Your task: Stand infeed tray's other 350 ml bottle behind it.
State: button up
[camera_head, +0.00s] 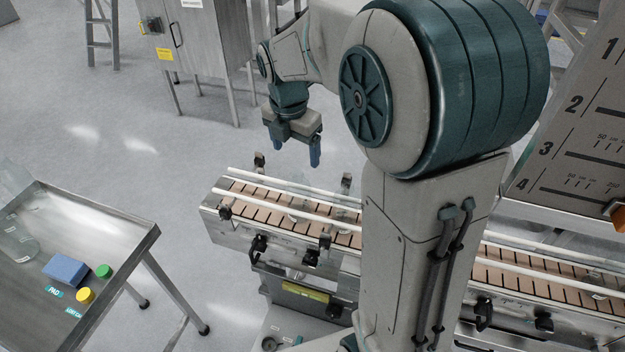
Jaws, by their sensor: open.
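My gripper (296,150) hangs in the upper middle, fingers down and apart, with nothing seen between them. It is above and beyond the left end of the conveyor (209,226) in the picture. A metal tray table (128,228) stands at the left. A clear bottle (18,243) is at its left side, and another clear shape (12,180), perhaps a bottle, is cut by the left picture edge. Their sizes cannot be read.
A blue pad (66,270), a green cap (104,271) and a yellow cap (86,295) lie on the tray table. White guide rails (262,197) run along the conveyor. My arm hides its middle. A scale panel (582,150) stands right, a steel cabinet (205,50) behind. Open floor lies left.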

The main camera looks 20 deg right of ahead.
jog(key=s+d+m+t+y, duration=0.1)
jog(key=s+m+t, duration=0.1)
jog(key=s+m, duration=1.7)
jog(key=shift+s+r+m, duration=0.3)
jog(key=shift+r+m, duration=0.05)
jog(key=shift+m, duration=3.05)
